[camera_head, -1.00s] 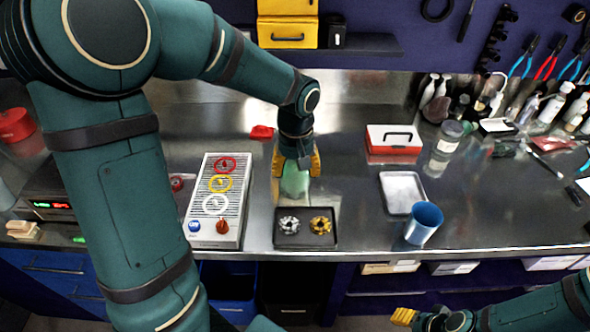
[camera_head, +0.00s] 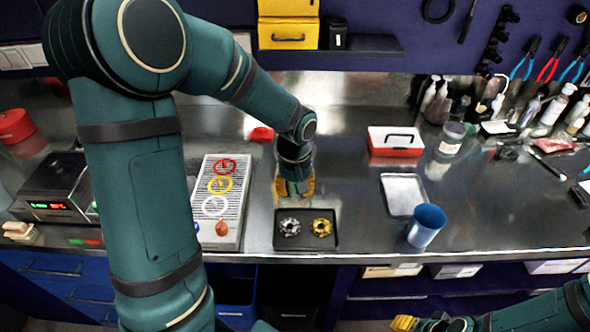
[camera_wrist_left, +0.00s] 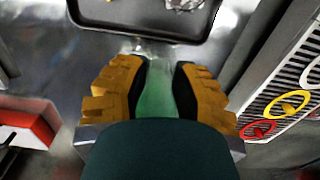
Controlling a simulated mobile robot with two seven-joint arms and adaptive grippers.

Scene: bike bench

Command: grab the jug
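A translucent green vessel (camera_wrist_left: 158,92), which looks like the jug, stands on the metal bench behind the black tray. My left gripper (camera_head: 295,188) comes down over it with one yellow finger on each side. In the left wrist view the vessel fills most of the space between the dark finger pads of the left gripper (camera_wrist_left: 160,82). I cannot tell whether both pads press on it. In the head view the fingers hide most of it. My right gripper (camera_head: 405,323) is low at the bottom edge, away from the bench top, and its opening is unclear.
The black tray (camera_head: 306,245) with a silver and a gold part is in front. A panel with coloured rings (camera_head: 238,180) lies to the left. A blue cup (camera_head: 426,226), a metal tray (camera_head: 403,194) and a red-and-white box (camera_head: 395,141) are to the right.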

